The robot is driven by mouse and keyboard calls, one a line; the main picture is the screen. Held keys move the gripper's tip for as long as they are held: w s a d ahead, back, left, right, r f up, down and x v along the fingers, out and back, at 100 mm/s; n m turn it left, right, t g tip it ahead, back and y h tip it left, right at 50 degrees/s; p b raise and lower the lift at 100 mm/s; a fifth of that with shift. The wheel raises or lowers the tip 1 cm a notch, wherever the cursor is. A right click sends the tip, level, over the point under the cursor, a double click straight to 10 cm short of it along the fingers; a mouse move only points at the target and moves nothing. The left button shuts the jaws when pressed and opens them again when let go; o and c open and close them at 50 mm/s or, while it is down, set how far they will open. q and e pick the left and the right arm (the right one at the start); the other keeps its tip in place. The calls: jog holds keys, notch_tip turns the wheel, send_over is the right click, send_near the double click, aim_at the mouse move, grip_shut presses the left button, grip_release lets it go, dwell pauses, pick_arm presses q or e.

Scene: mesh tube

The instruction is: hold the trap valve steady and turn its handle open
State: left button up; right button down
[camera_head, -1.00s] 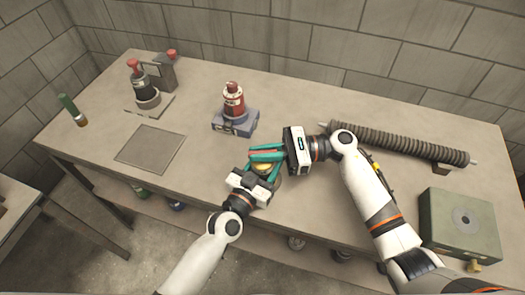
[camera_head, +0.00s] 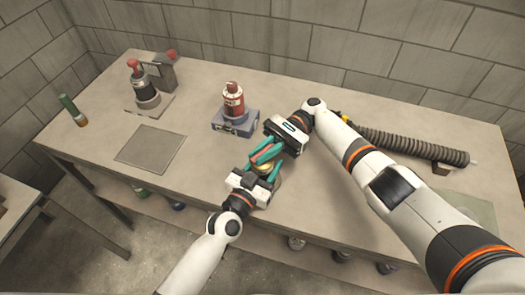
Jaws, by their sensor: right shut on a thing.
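The trap valve is a small brass-coloured body (camera_head: 261,167) near the front edge of the bench, mostly covered by both grippers. Its red handle (camera_head: 265,154) shows as a slanted strip above the brass part. My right gripper (camera_head: 264,157) comes from the upper right, its teal fingers along both sides of the handle and shut on it. My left gripper (camera_head: 261,176) comes from below, at the near side of the valve body. Its fingers are largely hidden, so I cannot tell whether they touch the body.
A red bottle-like unit on a blue-grey base (camera_head: 236,121) stands close behind the grippers. A ribbed hose (camera_head: 415,146) lies at right, partly behind my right arm. A flat grey plate (camera_head: 151,149) lies at left, with free bench around it.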

aim_at(263, 151)
jog(key=shift+s+a+f+n+g+h, duration=0.1)
jog(key=shift+s+a+n+g+h, duration=0.15)
jog(key=shift+n+g+h, duration=0.3)
jog(key=shift+w+d, duration=0.35)
jog(key=shift+w, duration=0.05)
jog(key=c, duration=1.4)
grip_release()
jog(key=shift+s, duration=0.1)
notch_tip(263, 151, up, 10)
jog(key=shift+r, duration=0.1)
jog(key=shift+o, duration=0.5)
